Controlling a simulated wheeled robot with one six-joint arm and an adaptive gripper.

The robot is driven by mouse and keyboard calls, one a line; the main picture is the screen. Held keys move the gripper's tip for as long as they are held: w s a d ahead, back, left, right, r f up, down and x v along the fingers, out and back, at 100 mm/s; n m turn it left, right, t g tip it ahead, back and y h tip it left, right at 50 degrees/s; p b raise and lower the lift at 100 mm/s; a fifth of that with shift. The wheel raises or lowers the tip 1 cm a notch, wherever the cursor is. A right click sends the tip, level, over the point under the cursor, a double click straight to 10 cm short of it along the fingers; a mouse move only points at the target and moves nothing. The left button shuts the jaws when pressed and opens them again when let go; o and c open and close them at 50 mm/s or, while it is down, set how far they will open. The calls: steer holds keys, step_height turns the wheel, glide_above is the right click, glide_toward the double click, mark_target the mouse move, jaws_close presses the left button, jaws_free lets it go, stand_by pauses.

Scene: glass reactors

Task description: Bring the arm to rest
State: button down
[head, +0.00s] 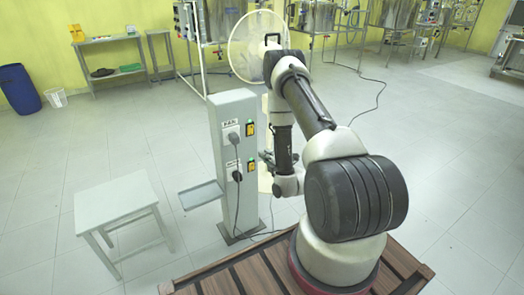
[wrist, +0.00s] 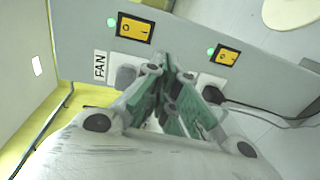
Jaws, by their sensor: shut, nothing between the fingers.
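My arm reaches up from its base and bends down beside the right face of a grey pillar (head: 228,190) in the head view. My gripper (head: 266,157) is beside that pillar, partly hidden by my own arm links. In the wrist view my gripper (wrist: 168,62) is shut and empty, with its green-padded fingers together in front of the panel. I cannot tell how small the gap to the panel is.
The panel has two yellow switches (wrist: 136,28) (wrist: 228,54), green lamps and plugs with cables. A white fan (head: 243,48) stands behind the pillar. A small table (head: 112,198) is at left. A cable lies on the floor, and the right floor is clear.

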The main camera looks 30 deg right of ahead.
steer(key=shift+s, duration=0.3)
stand_by(0.4)
